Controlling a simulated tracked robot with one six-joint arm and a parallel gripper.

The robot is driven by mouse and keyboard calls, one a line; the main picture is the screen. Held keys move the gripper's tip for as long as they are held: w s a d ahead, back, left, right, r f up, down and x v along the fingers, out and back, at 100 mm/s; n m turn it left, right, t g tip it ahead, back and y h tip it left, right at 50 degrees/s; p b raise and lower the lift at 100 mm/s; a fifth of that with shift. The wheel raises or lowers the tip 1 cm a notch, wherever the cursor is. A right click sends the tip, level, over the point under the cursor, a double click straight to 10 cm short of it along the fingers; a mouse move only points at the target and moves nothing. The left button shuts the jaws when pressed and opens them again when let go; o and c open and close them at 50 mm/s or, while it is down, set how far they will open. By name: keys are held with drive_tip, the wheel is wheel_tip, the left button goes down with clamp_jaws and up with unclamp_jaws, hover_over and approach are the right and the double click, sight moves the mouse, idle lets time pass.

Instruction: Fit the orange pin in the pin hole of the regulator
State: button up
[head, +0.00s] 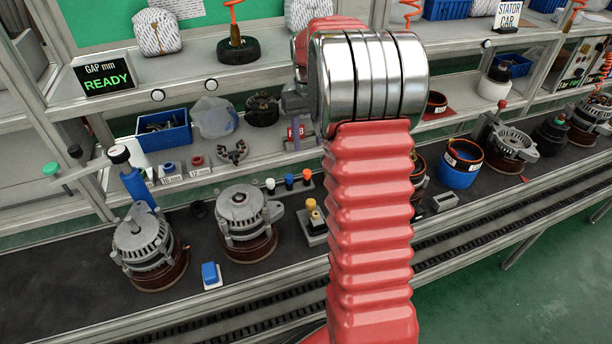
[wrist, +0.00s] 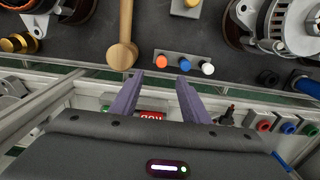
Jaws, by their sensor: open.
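The orange pin (head: 307,177) stands in a small grey holder beside a blue pin (head: 289,181) and a white pin (head: 270,185). In the wrist view the orange pin (wrist: 162,62) is just beyond my gripper (wrist: 160,78). The gripper is open, with nothing between its two purple fingers. No pin hole is discernible.
A wooden mallet (wrist: 122,55) lies left of the orange pin in the wrist view. Two alternators (head: 145,245) (head: 248,215) stand on the dark bench. A blue rocker-like part (head: 210,273) lies in front. A red labelled box (wrist: 152,114) is near the fingers.

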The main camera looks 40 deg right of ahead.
hover_over(307, 171)
wheel_tip(307, 171, down, 7)
drive_tip(key=shift+d, duration=0.1)
idle(0.3)
drive_tip(key=shift+f, duration=2.6)
clamp_jaws()
